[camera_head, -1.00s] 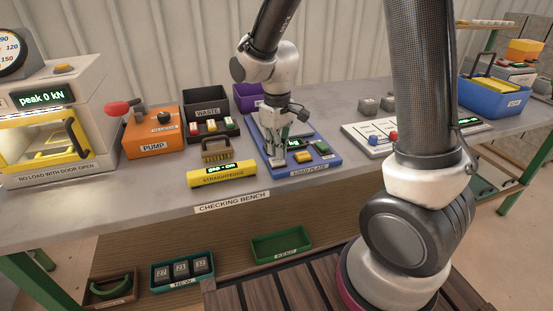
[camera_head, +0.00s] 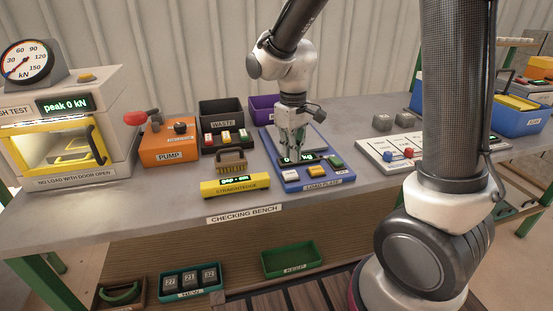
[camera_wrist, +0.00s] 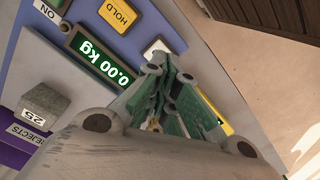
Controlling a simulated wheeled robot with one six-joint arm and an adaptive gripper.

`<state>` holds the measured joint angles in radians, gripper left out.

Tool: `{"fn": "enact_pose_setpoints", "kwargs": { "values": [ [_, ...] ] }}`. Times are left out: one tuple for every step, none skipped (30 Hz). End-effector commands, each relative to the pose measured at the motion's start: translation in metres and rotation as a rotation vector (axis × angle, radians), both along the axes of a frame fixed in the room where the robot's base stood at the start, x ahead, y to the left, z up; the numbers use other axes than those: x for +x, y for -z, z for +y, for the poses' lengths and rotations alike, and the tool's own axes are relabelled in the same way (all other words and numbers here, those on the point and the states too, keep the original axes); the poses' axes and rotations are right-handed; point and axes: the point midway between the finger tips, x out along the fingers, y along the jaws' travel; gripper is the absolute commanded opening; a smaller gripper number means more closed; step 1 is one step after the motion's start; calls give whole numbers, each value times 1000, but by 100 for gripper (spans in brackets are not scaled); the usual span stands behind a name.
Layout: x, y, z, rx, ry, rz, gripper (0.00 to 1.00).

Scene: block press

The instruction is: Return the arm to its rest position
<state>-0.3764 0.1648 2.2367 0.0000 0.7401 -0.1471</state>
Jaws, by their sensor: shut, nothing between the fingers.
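My gripper (camera_head: 291,152) hangs from my bent arm over the blue load plate (camera_head: 335,179), fingers pointing down. Its green-padded fingers are shut and empty. In the wrist view the closed fingers (camera_wrist: 160,95) show above the load plate, beside its display (camera_wrist: 98,56), which reads 0.00 kg. The fingertips appear close to the display in the head view; their exact height cannot be told.
The press (camera_head: 62,170) with yellow door stands left, reading 0 kN. A grey block marked 25 (camera_wrist: 45,102) lies by the purple rejects tray (camera_wrist: 12,156).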

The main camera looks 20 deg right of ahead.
Motion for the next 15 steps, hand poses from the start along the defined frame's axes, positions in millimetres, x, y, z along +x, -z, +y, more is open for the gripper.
{"fn": "enact_pose_setpoints", "kwargs": {
  "values": [
    [0,0,0,0,1,0,0],
    [0,0,0,0,4,1,0],
    [-2,0,-1,-4,14,9,0],
    [-6,1,-2,-10,24,23,0],
    [-12,3,-5,-16,33,40,0],
    [-22,6,-9,-28,44,66,0],
    [-32,4,-12,-34,56,82,0],
    [-40,-2,-17,-35,70,83,0],
    [-49,-11,-24,-34,90,82,0],
    [-56,-18,-30,-32,108,76,0],
    [-63,-26,-37,-30,128,69,0],
    [-73,-36,-46,-24,154,58,0],
    [-81,-44,-53,-18,174,46,0],
    [-89,-51,-60,-13,196,32,0],
    [-99,-61,-69,-3,226,11,0]
  ]
}}
